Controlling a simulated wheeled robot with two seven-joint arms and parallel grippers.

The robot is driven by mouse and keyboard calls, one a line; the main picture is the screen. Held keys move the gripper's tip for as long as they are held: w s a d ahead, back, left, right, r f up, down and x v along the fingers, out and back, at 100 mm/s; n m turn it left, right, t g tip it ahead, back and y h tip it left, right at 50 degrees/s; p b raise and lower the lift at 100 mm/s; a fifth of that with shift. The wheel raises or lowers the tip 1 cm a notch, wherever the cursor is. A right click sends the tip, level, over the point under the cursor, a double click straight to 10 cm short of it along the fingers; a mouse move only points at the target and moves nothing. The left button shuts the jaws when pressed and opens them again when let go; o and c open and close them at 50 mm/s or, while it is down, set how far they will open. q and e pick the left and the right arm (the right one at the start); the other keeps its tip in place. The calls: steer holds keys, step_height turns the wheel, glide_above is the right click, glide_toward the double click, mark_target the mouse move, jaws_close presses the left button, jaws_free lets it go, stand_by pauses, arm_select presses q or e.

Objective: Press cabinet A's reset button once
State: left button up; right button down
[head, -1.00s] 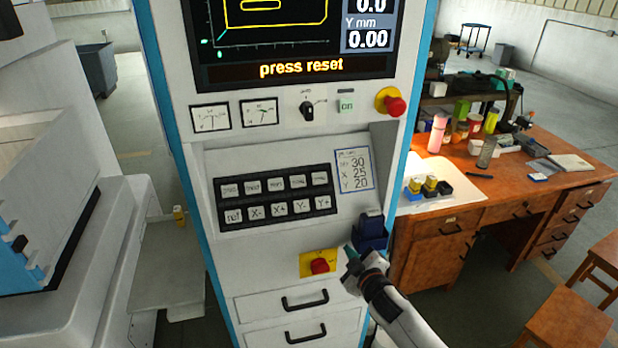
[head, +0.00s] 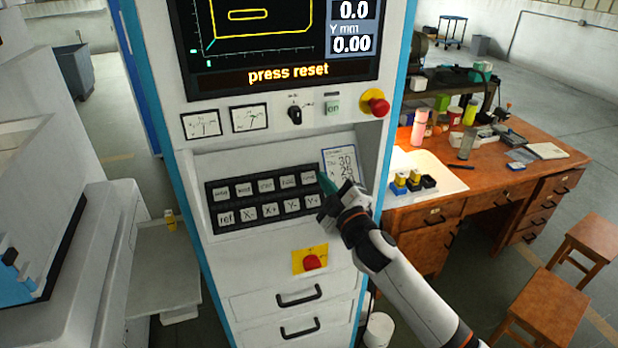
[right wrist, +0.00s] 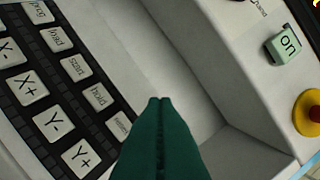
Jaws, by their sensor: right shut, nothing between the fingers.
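The control cabinet (head: 190,300) fills the middle of the head view; its screen (head: 285,50) reads "press reset". A black keypad (head: 213,222) holds two rows of pale keys. The top row's right-end key (head: 308,178) also shows in the right wrist view (right wrist: 119,125); its label is too small and angled to read surely. My right gripper (head: 325,184) is shut and empty, its green fingertips (right wrist: 160,101) just right of that key. I cannot tell whether they touch the panel. My left gripper is not in view. No letter A shows.
A red knob on a yellow plate (head: 299,262) sits below the keypad. Another red knob (head: 377,104) and a green "on" button (head: 333,107) are above it. A wooden desk (head: 440,195) with bottles and small blocks stands right; stools (head: 555,300) stand in front.

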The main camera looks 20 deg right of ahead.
mark_target(309, 177)
steer(key=shift+w+a+f+b, duration=0.1)
steer(key=shift+w+f+b, duration=0.75)
steer(key=shift+w+b, duration=0.3)
steer(key=shift+w+f+b, duration=0.9)
steer(key=shift+w+b, duration=0.2)
steer(key=shift+w, duration=0.1)
steer(key=shift+w+a+f+b, duration=0.1)
steer(key=shift+w+f+b, duration=0.75)
steer(key=shift+w+b, duration=0.3)
steer(key=shift+w+f, duration=0.1)
steer(key=shift+w, duration=0.05)
steer(key=shift+w+f, duration=0.15)
steer(key=shift+w, duration=0.1)
